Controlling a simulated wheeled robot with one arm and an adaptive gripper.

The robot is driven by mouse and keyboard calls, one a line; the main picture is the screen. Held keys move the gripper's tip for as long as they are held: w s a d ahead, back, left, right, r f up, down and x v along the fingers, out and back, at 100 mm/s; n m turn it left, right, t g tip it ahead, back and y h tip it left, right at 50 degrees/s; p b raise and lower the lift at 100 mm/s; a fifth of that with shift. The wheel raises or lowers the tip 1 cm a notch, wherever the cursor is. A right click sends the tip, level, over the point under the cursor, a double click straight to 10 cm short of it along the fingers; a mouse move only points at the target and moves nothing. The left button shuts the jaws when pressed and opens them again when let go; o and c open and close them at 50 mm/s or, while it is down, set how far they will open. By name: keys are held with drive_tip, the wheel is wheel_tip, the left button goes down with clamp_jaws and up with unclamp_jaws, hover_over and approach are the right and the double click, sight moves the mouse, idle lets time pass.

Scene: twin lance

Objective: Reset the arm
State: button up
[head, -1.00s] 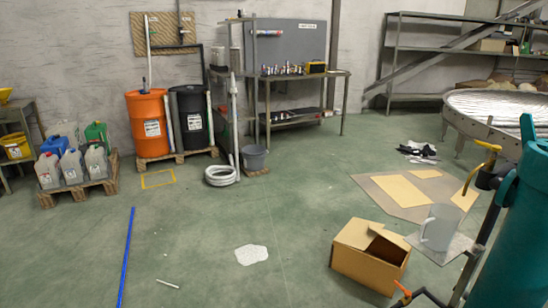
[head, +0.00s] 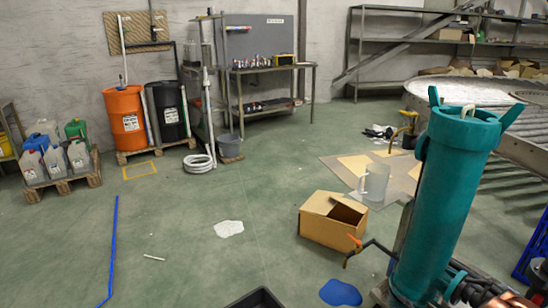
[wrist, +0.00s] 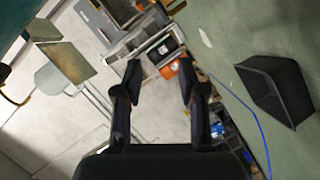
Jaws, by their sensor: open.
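My gripper (wrist: 158,74) shows in the wrist view with its two dark fingers spread apart. Nothing is between the fingers, and the floor and distant equipment show past them. The wrist view is strongly tilted. My gripper and arm cannot be made out in the head view.
A teal cylinder (head: 452,190) stands close at right. A cardboard box (head: 325,225) and clear jug (head: 374,182) are left of it. A black bin (wrist: 278,88) shows at right in the wrist view. The middle green floor (head: 180,210) is mostly clear.

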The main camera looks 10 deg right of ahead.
drive_tip(key=w+a+r+m+g+h+p, duration=0.15)
drive_tip(key=w+r+p, duration=0.3)
drive_tip(key=r, duration=0.45)
drive_tip(key=w+r+m+g+p, duration=0.1)
drive_tip(key=w+r+g+p, duration=0.3)
drive_tip(key=r, duration=0.6)
drive_tip(key=a+r+m+g+h+p, duration=0.1)
drive_tip(key=a+r+g+p, duration=0.15)
drive_tip(key=a+r, duration=0.45)
drive_tip(key=a+r+m+g+p, duration=0.1)
drive_tip(key=a+r+m+p, duration=0.2)
drive_tip(key=r, duration=0.8)
drive_tip(key=s+a+r+m+g+p, duration=0.2)
drive_tip(key=s+a+r+g+p, duration=0.2)
drive_tip(key=s+a+r+p, duration=0.8)
drive_tip(key=s+a+r+m+g+p, duration=0.1)
drive_tip(key=s+a+r, duration=0.5)
drive_tip(key=s, duration=0.3)
drive_tip(key=s+a+r+m+g+y+p, duration=0.1)
drive_tip(key=s+a+r+g, duration=0.1)
drive_tip(key=s+a+r, duration=0.3)
drive_tip(key=s+a+r+m+g+y+p, duration=0.1)
drive_tip(key=s+a+r, duration=0.5)
drive_tip(key=s, duration=0.6)
drive_tip(key=shift+s+a+r+p, duration=0.3)
drive_tip(key=shift+a, duration=0.35)
